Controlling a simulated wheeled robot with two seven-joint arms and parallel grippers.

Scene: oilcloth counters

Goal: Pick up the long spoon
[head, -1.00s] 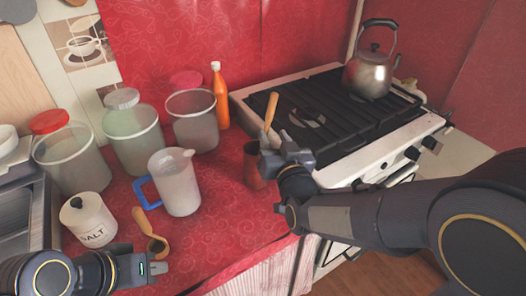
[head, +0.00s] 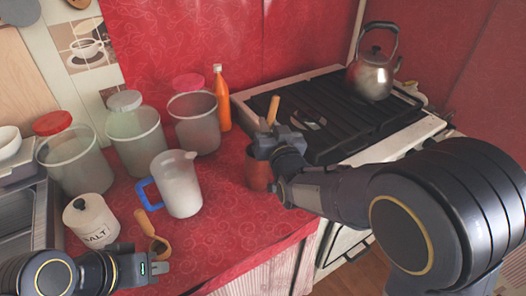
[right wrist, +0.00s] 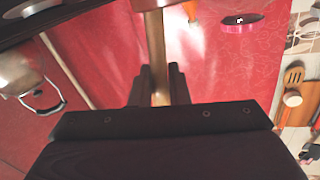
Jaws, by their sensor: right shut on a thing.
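A long utensil with a wooden handle (head: 273,106), taken as the long spoon, stands upright above a reddish-brown cup (head: 257,176) near the counter's right edge. My right gripper (head: 264,146) is shut on its handle above the cup. In the right wrist view the wooden handle (right wrist: 157,55) runs between the two dark fingers (right wrist: 158,88). The utensil's lower end is hidden. A shorter wooden-handled spoon (head: 146,224) lies on the counter at the lower left. My left gripper (head: 160,266) is close to that spoon's bowl end; its finger opening is unclear.
A white measuring jug (head: 178,185) with a blue handle stands left of the cup. Several clear canisters (head: 136,140) and an orange bottle (head: 222,105) stand behind. A salt jar (head: 91,220) is at left. The stove (head: 335,110) with a kettle (head: 372,75) is at right.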

